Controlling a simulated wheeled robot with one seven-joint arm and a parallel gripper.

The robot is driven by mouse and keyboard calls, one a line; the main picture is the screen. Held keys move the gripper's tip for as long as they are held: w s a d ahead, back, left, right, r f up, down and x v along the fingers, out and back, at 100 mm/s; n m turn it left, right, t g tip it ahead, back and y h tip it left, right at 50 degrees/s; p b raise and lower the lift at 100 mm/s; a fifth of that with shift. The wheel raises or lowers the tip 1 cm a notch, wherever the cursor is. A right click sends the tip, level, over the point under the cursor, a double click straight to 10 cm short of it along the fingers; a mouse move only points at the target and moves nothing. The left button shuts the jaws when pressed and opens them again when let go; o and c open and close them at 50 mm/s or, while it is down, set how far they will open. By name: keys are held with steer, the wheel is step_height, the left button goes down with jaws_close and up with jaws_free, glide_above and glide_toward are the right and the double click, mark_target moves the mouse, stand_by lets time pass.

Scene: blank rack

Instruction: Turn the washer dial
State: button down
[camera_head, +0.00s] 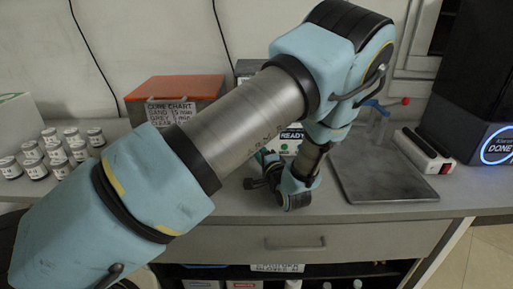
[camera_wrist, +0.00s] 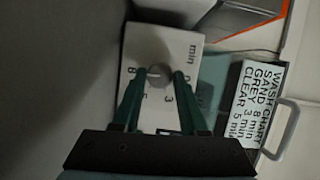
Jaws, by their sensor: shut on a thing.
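The washer's white dial panel (camera_wrist: 176,48) fills the middle of the wrist view, with "min" and the numbers 8, 5, 3 and 0 around a small grey round dial (camera_wrist: 158,80). My gripper (camera_wrist: 159,76) has its two dark green fingers on either side of the dial, shut on it. The dial's pointer is hard to make out. In the head view my gripper (camera_head: 263,163) is low behind my arm, in front of the washer. My arm hides the dial and most of the washer.
A wash chart (camera_wrist: 258,104) beside the panel reads sand 8, grey 3, clear 5 min. An orange-lidded box (camera_head: 178,87) stands left, with several small jars (camera_head: 58,152) farther left. A grey slab (camera_head: 380,172), a power strip (camera_head: 428,152) and a black machine marked "DONE" (camera_head: 460,110) are right.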

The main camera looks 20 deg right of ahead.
steer(key=shift+m, duration=0.4)
steer(key=shift+c, duration=2.3)
jaws_free()
steer(key=shift+f, duration=0.1)
steer(key=s+b, duration=0.1)
steer(key=s, duration=0.4)
steer(key=s+b, duration=0.1)
steer(key=s, duration=0.4)
steer(key=shift+s+a, duration=0.2)
steer(key=shift+s, duration=0.2)
